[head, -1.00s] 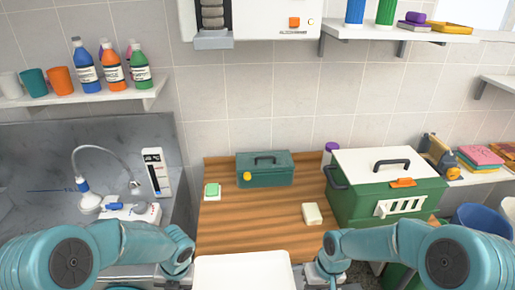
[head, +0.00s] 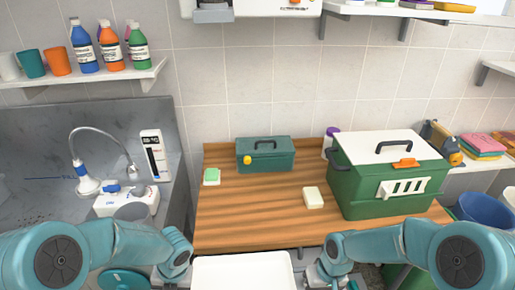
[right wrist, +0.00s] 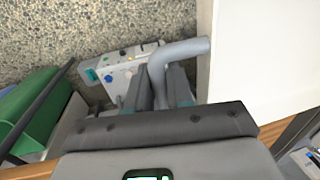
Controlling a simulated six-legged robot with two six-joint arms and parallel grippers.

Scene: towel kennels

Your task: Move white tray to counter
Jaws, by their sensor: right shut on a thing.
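The white tray (head: 243,275) shows at the bottom middle of the head view, in front of the wooden counter (head: 245,222); its near part is cut off. It also shows as a pale wall in the right wrist view (right wrist: 252,60). My right gripper (head: 318,277) is at the tray's right side. In the right wrist view its fingers (right wrist: 165,88) are shut on a grey curved handle (right wrist: 182,50) beside the tray. My left gripper (head: 178,272) is at the tray's left side, its fingers hidden.
On the counter are a green toolbox (head: 266,155), a green-and-white carrier (head: 388,180), a cream block (head: 313,198) and a green-topped sponge (head: 211,176). The counter's front middle is bare. A sink (head: 40,165) lies left; a blue bucket (head: 484,210) stands right.

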